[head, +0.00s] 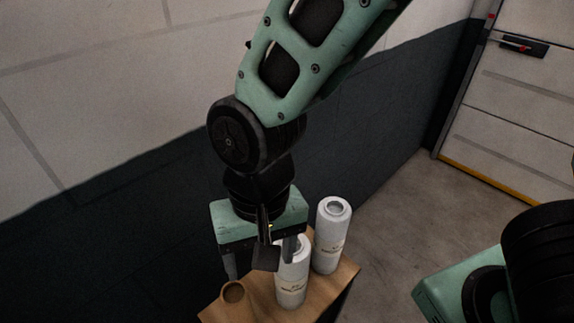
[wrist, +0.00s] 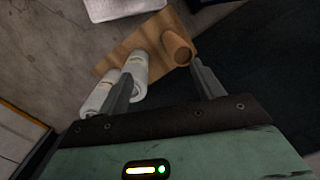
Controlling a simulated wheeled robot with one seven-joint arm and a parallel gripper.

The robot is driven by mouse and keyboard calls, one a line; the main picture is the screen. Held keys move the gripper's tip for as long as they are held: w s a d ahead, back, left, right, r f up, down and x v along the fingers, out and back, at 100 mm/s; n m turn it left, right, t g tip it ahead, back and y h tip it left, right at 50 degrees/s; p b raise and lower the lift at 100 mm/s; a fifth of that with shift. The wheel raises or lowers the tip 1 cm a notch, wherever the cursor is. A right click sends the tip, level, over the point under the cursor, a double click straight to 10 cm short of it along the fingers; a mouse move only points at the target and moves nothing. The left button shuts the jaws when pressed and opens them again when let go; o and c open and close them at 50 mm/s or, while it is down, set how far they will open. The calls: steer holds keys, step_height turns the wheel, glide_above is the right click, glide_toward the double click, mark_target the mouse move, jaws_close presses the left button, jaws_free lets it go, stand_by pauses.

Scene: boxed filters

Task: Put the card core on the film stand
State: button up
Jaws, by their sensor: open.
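The card core (head: 232,292) is a brown, hollow tube standing on a wooden tabletop, at the bottom of the head view. It also shows in the wrist view (wrist: 178,48), just beyond the fingertips. My gripper (head: 260,263) points down above the tabletop, open and empty. In the wrist view its fingers (wrist: 162,72) are spread, the right one near the core and the left one in front of a white cylinder; the core is not between them. I cannot pick out the film stand with certainty in either view.
Two white labelled cylinders stand on the wooden tabletop (head: 338,288): one (head: 292,285) beside the core, partly behind my gripper, the other (head: 332,235) farther right. A pale flat object (wrist: 122,8) lies at the wrist view's top edge.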

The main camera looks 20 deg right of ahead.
steer(key=s+d+r+n+t, duration=0.1)
steer(key=s+d+r+n, duration=0.1)
steer(key=d+r+n, duration=0.3)
steer(key=d+n, duration=0.2)
steer(key=d, duration=0.2)
steer(key=shift+s+r, duration=0.15)
steer(key=shift+s, duration=0.2)
